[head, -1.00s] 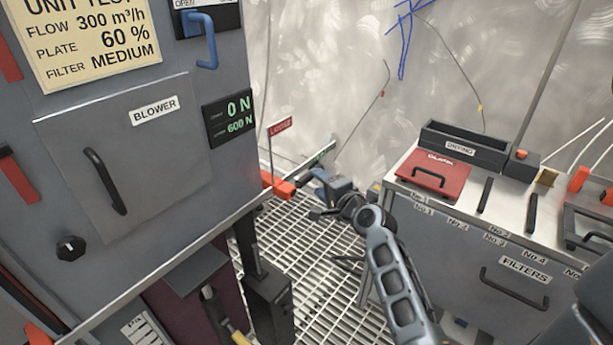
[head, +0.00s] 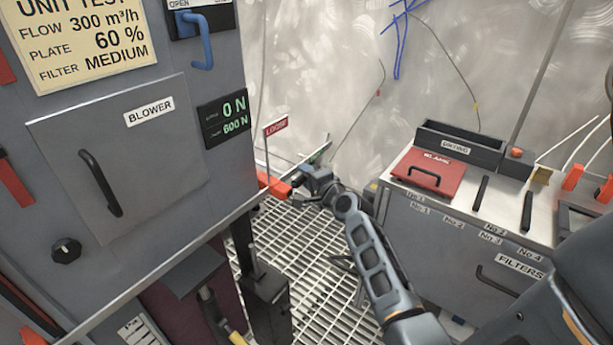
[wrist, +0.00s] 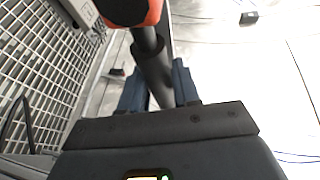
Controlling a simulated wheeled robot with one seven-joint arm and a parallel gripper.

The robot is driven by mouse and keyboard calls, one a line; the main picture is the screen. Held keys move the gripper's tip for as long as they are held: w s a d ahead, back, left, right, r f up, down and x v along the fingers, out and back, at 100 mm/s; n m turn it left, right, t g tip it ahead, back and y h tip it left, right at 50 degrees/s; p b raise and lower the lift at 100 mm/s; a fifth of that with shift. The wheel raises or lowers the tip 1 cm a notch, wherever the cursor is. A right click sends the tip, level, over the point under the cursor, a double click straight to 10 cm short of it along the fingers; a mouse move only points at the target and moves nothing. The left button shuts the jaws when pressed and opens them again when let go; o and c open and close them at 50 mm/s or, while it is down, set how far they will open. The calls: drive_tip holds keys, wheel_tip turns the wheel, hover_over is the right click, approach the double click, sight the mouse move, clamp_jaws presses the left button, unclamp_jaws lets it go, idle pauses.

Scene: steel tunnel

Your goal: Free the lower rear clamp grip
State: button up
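The lower rear clamp grip is an orange handle (head: 274,186) at the rear corner of the grey cabinet, below a red flag that reads LOOSE (head: 276,126). In the wrist view its orange end (wrist: 128,10) is at the top, with a dark shaft (wrist: 155,72) running down from it. My gripper (head: 304,188) is just right of the orange handle. In the wrist view my gripper's blue fingers (wrist: 158,85) are apart, one on each side of the dark shaft. I see no clear sign of them squeezing it. The fingertips are partly hidden.
The grey cabinet has a BLOWER door (head: 125,165), a display (head: 225,118) reading 0 N and 600 N, and a blue handle (head: 203,42). A filter bench (head: 400,178) with a red case (head: 428,172) stands right. Grating floor (head: 320,265) lies between them.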

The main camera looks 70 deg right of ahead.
sight(298, 178)
clamp_jaws()
